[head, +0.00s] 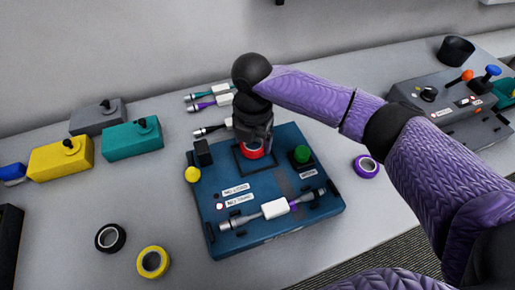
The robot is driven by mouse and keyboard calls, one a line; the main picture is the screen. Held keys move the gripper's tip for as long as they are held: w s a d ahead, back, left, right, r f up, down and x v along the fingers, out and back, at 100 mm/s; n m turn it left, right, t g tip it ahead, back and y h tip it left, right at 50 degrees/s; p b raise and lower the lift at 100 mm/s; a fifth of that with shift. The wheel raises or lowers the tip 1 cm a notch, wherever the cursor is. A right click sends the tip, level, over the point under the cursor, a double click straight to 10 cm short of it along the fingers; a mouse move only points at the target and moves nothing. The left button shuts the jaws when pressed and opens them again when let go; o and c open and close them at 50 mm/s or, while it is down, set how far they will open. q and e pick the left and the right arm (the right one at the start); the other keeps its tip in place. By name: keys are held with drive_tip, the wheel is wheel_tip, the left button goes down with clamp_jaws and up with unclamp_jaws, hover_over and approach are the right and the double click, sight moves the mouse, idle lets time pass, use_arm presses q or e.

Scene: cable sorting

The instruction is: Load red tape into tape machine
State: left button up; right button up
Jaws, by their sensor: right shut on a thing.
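The red tape (252,151) is at the back middle of the blue tape machine (260,232), over a dark square recess. My right gripper (253,143) comes down from above and is shut on the red tape. Its fingers hide part of the roll, and I cannot tell whether the tape touches the machine. The machine has a green button (302,153) at its right and a yellow button (192,174) at its left. A cable with a white middle (274,208) lies across its front. My left gripper is not in view.
A purple tape (366,166) lies right of the machine; black (110,238) and yellow (152,262) tapes lie front left. Yellow (60,158), teal (132,139) and grey (98,116) boxes stand left. Several cables (210,103) lie behind. A grey control box (455,105) stands right.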

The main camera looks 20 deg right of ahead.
wheel_tip(320, 180, down, 3)
drive_tip(key=shift+f+b, duration=0.1)
drive_tip(key=shift+b, duration=0.3)
drive_tip(key=o, duration=1.1)
wheel_tip(320, 180, up, 12)
drive_tip(key=p, duration=0.4)
drive_tip(key=shift+r, duration=0.2)
